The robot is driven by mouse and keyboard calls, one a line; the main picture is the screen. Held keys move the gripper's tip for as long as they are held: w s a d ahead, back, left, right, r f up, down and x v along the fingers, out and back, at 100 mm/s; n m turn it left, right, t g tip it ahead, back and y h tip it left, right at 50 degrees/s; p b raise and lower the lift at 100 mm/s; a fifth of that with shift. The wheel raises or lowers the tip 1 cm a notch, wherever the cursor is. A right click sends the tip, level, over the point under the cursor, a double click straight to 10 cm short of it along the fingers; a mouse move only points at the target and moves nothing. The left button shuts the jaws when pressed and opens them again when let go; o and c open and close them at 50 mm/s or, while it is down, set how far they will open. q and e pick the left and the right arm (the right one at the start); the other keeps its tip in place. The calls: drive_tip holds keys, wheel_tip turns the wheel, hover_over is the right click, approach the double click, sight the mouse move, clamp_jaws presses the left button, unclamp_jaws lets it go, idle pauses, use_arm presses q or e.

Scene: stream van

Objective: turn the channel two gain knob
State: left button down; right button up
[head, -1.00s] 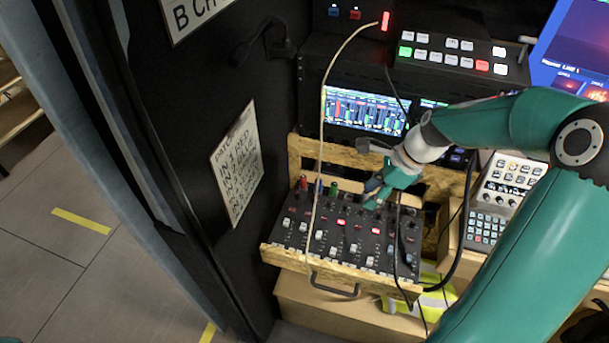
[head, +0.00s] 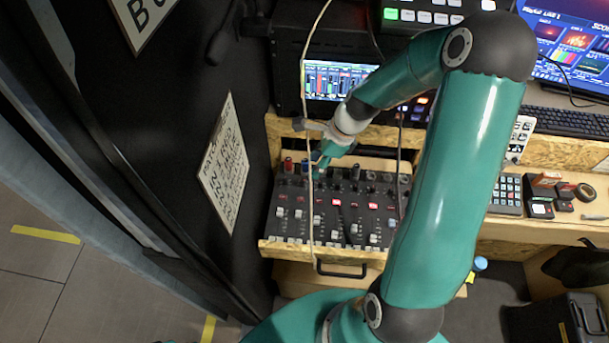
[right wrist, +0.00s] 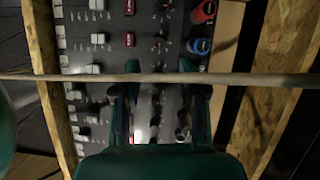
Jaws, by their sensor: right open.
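The black audio mixer (head: 338,216) lies in a wooden drawer, with rows of small knobs, lit red buttons and pale faders. My right gripper (head: 318,168) is over the mixer's back left part, close to the red plug (head: 288,164) and the blue plug (head: 304,166). In the right wrist view the gripper (right wrist: 161,90) is open above the panel, with dark knobs between and below its fingers. My left gripper is out of view.
A tan cable (head: 308,110) hangs down past the gripper and over the mixer; it crosses the whole right wrist view (right wrist: 60,77). The wooden drawer edge (head: 284,249) and its handle (head: 341,273) are in front. A lit meter screen (head: 334,79) is behind.

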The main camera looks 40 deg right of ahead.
sight(303, 179)
drive_tip(key=x, duration=0.8)
drive_tip(key=shift+r, duration=0.1)
clamp_jaws()
drive_tip(key=shift+d, duration=0.2)
drive_tip(key=shift+a, duration=0.1)
